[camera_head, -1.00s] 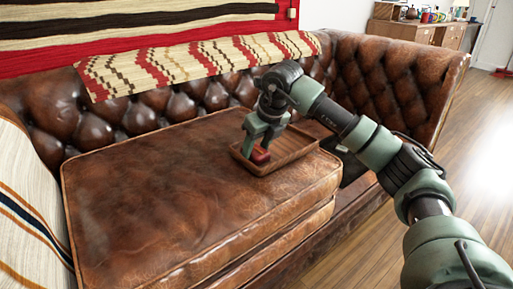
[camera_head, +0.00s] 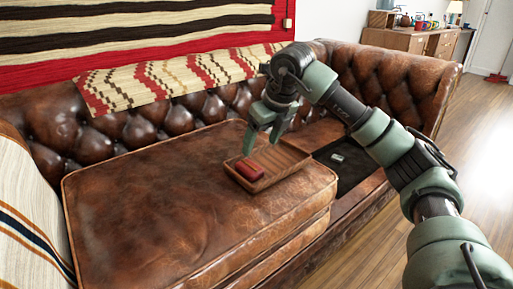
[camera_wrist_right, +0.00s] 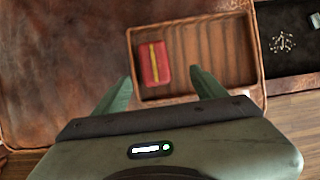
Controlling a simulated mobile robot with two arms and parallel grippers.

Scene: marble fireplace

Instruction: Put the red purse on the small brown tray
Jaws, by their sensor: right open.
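The red purse (camera_head: 250,170) lies in the small brown tray (camera_head: 289,155), at its left end. In the right wrist view the purse (camera_wrist_right: 155,63) shows a yellow stripe and lies inside the tray rim (camera_wrist_right: 190,13), near its left wall. The tray rests on the brown leather sofa cushion. My right gripper (camera_head: 262,138) is above the tray, open and empty, clear of the purse. In the right wrist view its two fingers (camera_wrist_right: 162,88) are spread apart with the purse beyond them. My left gripper is not in view.
The leather sofa cushion (camera_head: 150,205) is clear left of the tray. A dark tray (camera_head: 350,165) with a small light object lies to the right. A striped pillow (camera_head: 25,200) stands at the left. The sofa backrest rises behind.

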